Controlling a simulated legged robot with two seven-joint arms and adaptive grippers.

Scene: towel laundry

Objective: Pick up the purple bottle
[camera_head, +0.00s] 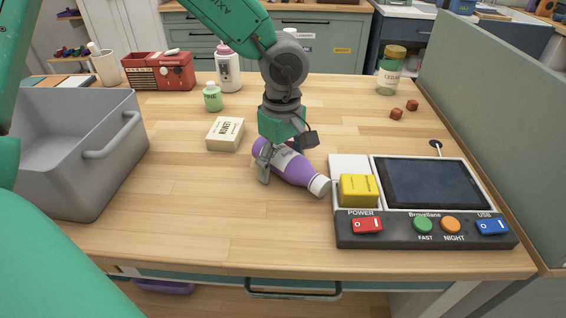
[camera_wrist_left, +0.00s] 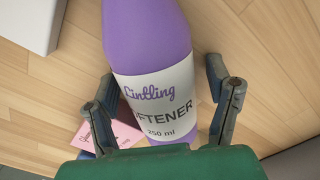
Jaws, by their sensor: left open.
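The purple bottle (camera_head: 295,171) lies on its side on the wooden table, its white cap towards the lower right in the head view. In the left wrist view the purple bottle (camera_wrist_left: 147,36) shows a white label reading "Lintling" and "SOFTENER". My left gripper (camera_head: 279,178) is open over the bottle's body. In the left wrist view my left gripper's fingers (camera_wrist_left: 165,100) stand on either side of the bottle, with a gap visible on the left side. I cannot tell whether the right finger touches it. My right gripper is not in view.
A control panel (camera_head: 350,228) with a yellow block (camera_head: 359,190) stands close to the right of the bottle cap. A cream box (camera_head: 226,134) lies to the left. A grey bin (camera_head: 112,165) stands at far left. The front middle of the table is clear.

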